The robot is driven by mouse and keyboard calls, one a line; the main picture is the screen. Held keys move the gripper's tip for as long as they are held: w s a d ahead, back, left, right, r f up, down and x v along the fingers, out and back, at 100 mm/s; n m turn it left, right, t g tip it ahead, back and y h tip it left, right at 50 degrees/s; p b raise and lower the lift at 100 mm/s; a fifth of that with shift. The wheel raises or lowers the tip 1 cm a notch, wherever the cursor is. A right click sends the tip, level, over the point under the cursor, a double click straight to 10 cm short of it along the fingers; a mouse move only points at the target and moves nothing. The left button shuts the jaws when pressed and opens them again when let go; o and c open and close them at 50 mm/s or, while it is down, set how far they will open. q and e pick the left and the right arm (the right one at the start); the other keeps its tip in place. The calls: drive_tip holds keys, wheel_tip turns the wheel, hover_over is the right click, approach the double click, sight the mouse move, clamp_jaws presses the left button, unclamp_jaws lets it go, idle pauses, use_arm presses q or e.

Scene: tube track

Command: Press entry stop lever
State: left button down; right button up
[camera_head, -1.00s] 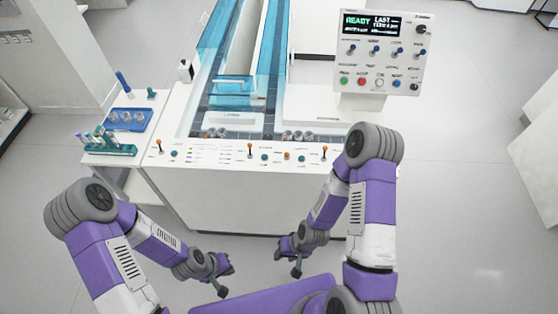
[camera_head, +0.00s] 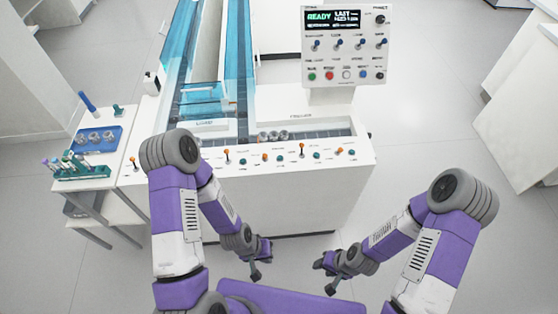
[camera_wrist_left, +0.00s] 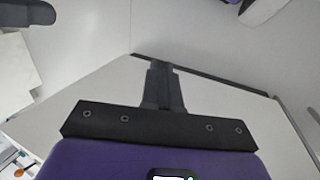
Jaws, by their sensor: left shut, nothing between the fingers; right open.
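The machine's white front panel (camera_head: 270,166) carries several small levers. The labels are too small to read, so I cannot tell which is the entry stop lever. My left gripper (camera_head: 258,265) is shut and empty, low in front of the machine and apart from the panel. Its closed fingers show in the left wrist view (camera_wrist_left: 163,85). My right gripper (camera_head: 327,277) is open and empty, to the right of the left one, also clear of the machine.
Blue-covered tracks (camera_head: 173,65) run back from the machine. A control box (camera_head: 344,45) with a lit display stands at the back right. A side table at the left holds a blue tray (camera_head: 97,140) and a green tube rack (camera_head: 82,168).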

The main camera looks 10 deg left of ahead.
use_arm(q)
drive_tip(key=shift+a, duration=0.1)
use_arm(e)
drive_tip(key=shift+a, duration=0.1)
drive_tip(key=shift+o, duration=0.3)
drive_tip(key=shift+o, duration=0.7)
use_arm(q)
drive_tip(key=w+a+r+n+t+h, duration=0.3)
drive_tip(key=w+r+n+t, duration=0.3)
drive_tip(key=w+n, duration=0.6)
drive_tip(key=w+a+r+n+t+y, duration=0.2)
drive_tip(key=w+a+r+n+t, duration=0.2)
drive_tip(key=a+r+n, duration=0.5)
drive_tip(key=w+a+n, duration=0.2)
drive_tip(key=a+n, duration=0.1)
drive_tip(key=shift+a+r+t+p, duration=0.15)
drive_tip(key=shift+r+t+p, duration=0.15)
drive_tip(key=shift+p, duration=0.1)
use_arm(e)
drive_tip(key=shift+r, duration=0.4)
use_arm(q)
drive_tip(key=shift+f, duration=0.1)
